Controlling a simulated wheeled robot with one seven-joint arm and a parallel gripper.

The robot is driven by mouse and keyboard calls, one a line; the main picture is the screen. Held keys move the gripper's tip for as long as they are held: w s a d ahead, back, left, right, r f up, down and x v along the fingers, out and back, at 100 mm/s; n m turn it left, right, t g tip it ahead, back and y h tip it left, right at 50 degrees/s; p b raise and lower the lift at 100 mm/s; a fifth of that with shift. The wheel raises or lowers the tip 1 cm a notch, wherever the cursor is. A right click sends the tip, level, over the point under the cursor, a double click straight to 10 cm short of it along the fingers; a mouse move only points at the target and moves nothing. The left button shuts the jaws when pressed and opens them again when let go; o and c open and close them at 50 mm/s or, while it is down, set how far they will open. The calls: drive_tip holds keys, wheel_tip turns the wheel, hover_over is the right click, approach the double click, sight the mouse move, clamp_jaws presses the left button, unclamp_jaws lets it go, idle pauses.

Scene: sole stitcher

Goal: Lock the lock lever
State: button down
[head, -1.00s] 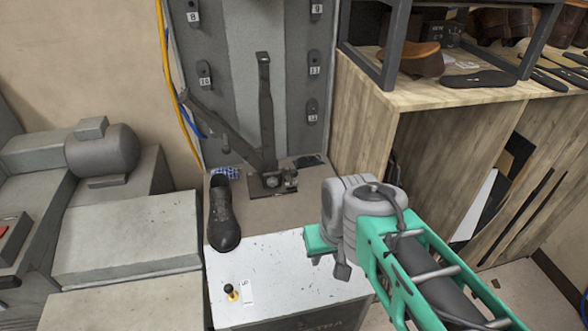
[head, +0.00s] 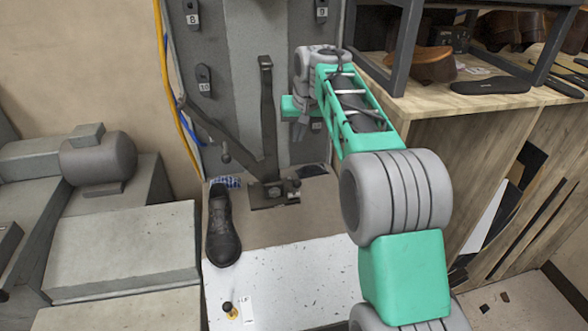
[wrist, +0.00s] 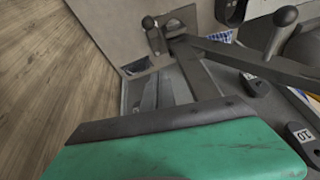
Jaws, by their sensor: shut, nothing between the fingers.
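A dark metal fixture (head: 277,192) stands on the machine's bench, with an upright bar (head: 267,110) and a slanted arm (head: 215,128) rising left from its base. A smaller knob is on the fixture's base (wrist: 148,22). I cannot tell which is the lock lever. My gripper (head: 297,128) is right of the upright bar, shut and empty; its fingertips are not clear. Its green body (wrist: 180,150) fills the lower wrist view.
A dark shoe (head: 222,225) stands left of the fixture on the bench. A small black knob (head: 228,308) is on the white front top (head: 300,270). Numbered hooks line the back panel. A wooden shelf unit (head: 470,130) stands right, close to my arm.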

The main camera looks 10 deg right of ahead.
drive_tip(key=f, duration=0.1)
hover_over(296, 189)
drive_tip(key=shift+f, duration=5.75)
drive_tip(key=shift+w+d+m+p, duration=0.3)
drive_tip(key=shift+w+d, duration=0.1)
drive_tip(key=shift+w, duration=0.05)
